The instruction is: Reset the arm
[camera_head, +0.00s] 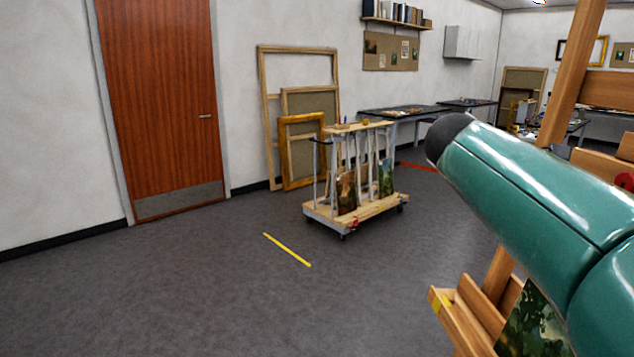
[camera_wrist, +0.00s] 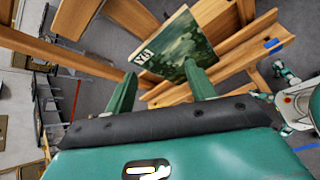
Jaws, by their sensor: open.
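My gripper (camera_wrist: 159,68) shows in the wrist view, its two green fingers spread apart with nothing held between them. Beyond the fingertips, a dark green painting (camera_wrist: 182,42) with a white lettered mark at one corner rests on a wooden easel (camera_wrist: 240,55). I cannot tell how far the fingertips are from the painting. In the head view my teal arm (camera_head: 530,185) stretches across the right side, and my gripper is out of view. The painting (camera_head: 532,325) shows partly below the arm, and the easel (camera_head: 460,315) is partly hidden behind it.
A wheeled wooden cart (camera_head: 375,205) holding canvases stands mid-floor. Frames (camera_head: 300,150) lean on the wall near a brown door (camera_head: 158,100). Tables (camera_head: 405,111) stand at the back. A yellow floor strip (camera_head: 287,249) lies on open grey floor at left and centre.

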